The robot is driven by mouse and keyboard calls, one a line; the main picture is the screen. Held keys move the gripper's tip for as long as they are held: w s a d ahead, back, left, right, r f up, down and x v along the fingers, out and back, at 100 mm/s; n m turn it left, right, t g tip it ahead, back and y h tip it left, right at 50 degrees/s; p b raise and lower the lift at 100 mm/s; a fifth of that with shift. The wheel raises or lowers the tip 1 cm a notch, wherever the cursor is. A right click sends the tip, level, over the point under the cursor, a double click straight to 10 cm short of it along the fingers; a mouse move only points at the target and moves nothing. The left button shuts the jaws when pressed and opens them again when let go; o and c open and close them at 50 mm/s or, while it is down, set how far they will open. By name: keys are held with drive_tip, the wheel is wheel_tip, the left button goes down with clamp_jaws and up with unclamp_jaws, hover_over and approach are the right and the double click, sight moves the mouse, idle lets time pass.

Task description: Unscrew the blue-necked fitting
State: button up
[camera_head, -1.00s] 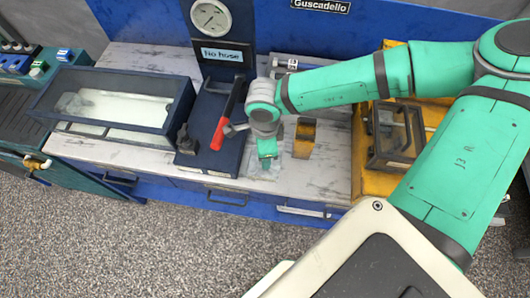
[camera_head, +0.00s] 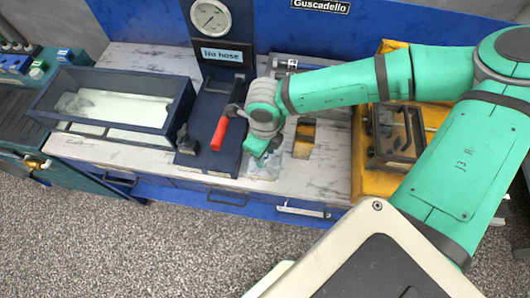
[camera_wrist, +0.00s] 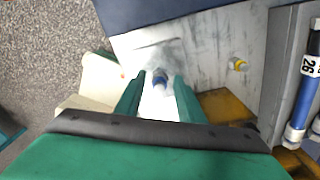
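The blue-necked fitting (camera_wrist: 160,79) shows in the wrist view as a small blue neck on a pale, hazy clear part (camera_wrist: 158,57). My gripper (camera_wrist: 159,84) has its two green fingers apart, one on each side of the fitting in the picture. I cannot tell whether the fingertips touch it. In the head view my gripper (camera_head: 261,149) is low over the bench, tilted, above the clear part (camera_head: 263,167). The fitting itself is hidden there.
A yellow-necked fitting (camera_wrist: 237,64) lies to the right. The red-handled tool (camera_head: 219,134) rests on the dark gauge stand, left of my gripper. A yellow-brown block (camera_head: 304,137) is to the right. A dark tray (camera_head: 50,115) stands at the left.

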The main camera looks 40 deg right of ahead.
drive_tip(key=shift+m, duration=0.7)
clamp_jaws()
drive_tip(key=n, duration=0.5)
drive_tip(key=shift+n, duration=0.3)
drive_tip(key=shift+n, duration=0.3)
drive_tip(key=n, duration=0.4)
drive_tip(key=shift+r+n, duration=0.1)
drive_tip(key=shift+n, duration=0.6)
